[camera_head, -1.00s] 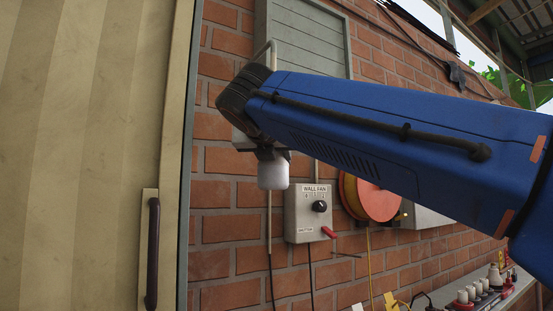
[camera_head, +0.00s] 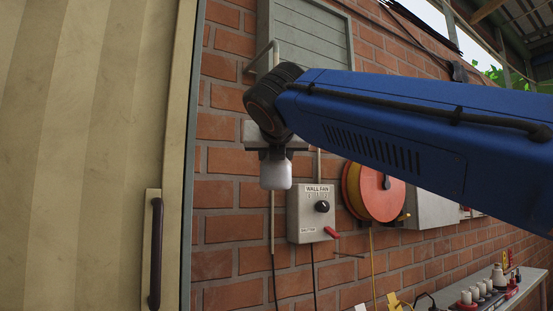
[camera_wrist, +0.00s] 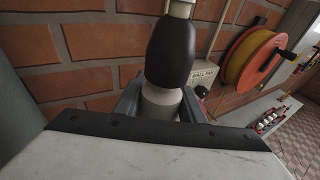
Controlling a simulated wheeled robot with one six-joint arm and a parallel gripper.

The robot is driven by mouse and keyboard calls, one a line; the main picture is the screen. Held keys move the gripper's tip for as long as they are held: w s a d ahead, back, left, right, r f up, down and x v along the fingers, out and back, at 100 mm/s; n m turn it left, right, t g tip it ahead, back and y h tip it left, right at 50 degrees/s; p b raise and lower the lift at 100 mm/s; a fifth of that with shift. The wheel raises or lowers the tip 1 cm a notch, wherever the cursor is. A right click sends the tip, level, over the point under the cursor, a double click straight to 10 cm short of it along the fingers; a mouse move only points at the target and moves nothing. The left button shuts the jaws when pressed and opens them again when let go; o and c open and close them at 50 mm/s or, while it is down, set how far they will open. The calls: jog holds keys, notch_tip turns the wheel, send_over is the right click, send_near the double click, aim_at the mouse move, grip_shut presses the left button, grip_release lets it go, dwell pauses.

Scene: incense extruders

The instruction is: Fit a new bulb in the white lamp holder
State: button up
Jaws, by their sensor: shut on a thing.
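My gripper (camera_wrist: 160,104) is shut on a pale white bulb (camera_wrist: 160,100), whose middle sits between the jaws in the wrist view. The bulb also shows as a white rounded cylinder (camera_head: 276,174) hanging below my wrist in the head view. The dark body overlaps the bulb's upper end. I cannot tell whether the bulb is seated in it. In the head view my wrist hides the holder.
A grey WALL FAN switch box (camera_head: 310,213) is on the brick wall right of the bulb. A red cable reel (camera_head: 380,190) is further right. A shelf (camera_head: 510,301) at lower right carries several white bulb-like things (camera_head: 477,292). A striped door (camera_head: 80,130) stands left.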

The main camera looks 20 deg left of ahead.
jog(key=shift+s+r+n+y, duration=0.1)
jog(key=shift+r+n+y, duration=0.1)
jog(key=shift+n+y, duration=0.3)
jog(key=o, duration=1)
jog(key=shift+o, duration=0.5)
jog(key=v, duration=1.7)
jog(key=shift+d, duration=0.25)
jog(key=shift+r, duration=0.15)
